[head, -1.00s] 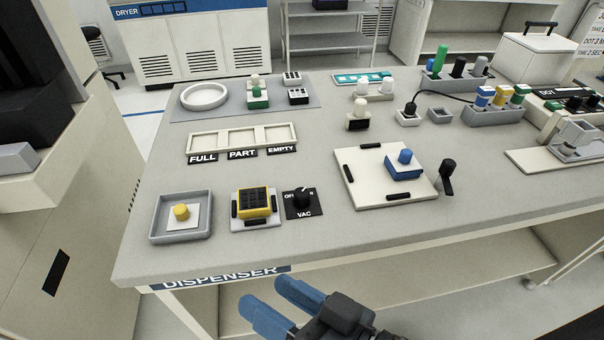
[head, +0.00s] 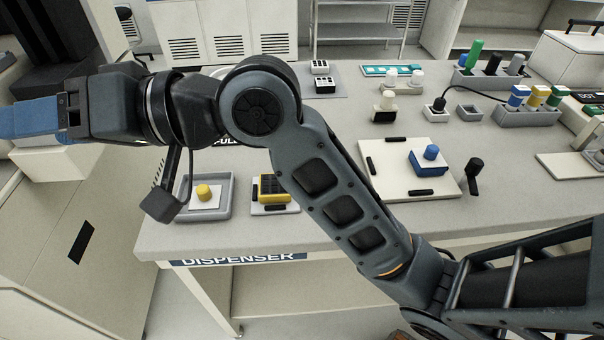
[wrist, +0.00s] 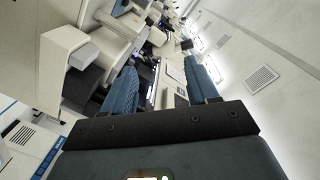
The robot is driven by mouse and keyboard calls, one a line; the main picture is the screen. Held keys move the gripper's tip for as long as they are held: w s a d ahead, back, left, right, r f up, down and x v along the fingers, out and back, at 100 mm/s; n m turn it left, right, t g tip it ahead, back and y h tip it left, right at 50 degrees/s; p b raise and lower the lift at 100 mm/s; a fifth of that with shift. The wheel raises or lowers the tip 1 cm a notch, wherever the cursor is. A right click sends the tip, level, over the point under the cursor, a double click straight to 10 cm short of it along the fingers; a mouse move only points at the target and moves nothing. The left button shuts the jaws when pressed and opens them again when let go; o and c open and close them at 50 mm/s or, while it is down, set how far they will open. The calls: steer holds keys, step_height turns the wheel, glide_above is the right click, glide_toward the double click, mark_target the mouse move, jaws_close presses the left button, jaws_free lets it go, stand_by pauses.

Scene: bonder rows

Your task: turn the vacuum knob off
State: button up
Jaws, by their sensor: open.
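The vacuum knob is hidden in the head view behind my forearm, which crosses the bench front. My gripper (head: 28,118) is at the far left edge of the head view, raised, its blue fingers pointing left, away from the bench middle. In the wrist view my gripper (wrist: 162,68) shows two blue fingers spread apart with nothing between them. The wrist view is tilted and shows the room; I cannot make out the knob there.
On the dispenser bench (head: 230,238), a grey tray with a yellow-knobbed piece (head: 203,192) and a yellow-framed black block (head: 270,188) sit left of my forearm. A white plate (head: 385,183) with a blue knobbed block (head: 430,160) and a black lever (head: 473,175) are to its right.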

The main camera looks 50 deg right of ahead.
steer(key=s+d+f+n+g+h, duration=0.2)
steer(key=s+d+f+g+h, duration=0.2)
steer(key=d+f+g+h, duration=0.55)
steer(key=s+d+f+g, duration=0.1)
steer(key=s+d+f, duration=0.1)
steer(key=d, duration=0.4)
steer(key=s+d+f+m+g+h, duration=0.1)
steer(key=s+d, duration=0.2)
steer(key=d, duration=0.4)
steer(key=s+d+f+g+h, duration=0.1)
steer(key=s+d+f, duration=0.1)
steer(key=d, duration=0.4)
steer(key=shift+s+d+f+m+h, duration=0.25)
steer(key=shift+s+f+m, duration=0.1)
steer(key=shift+s, duration=0.25)
steer(key=shift+s+d+f, duration=0.1)
steer(key=shift+f, duration=3.75)
steer(key=shift+c, duration=0.4)
steer(key=c, duration=1)
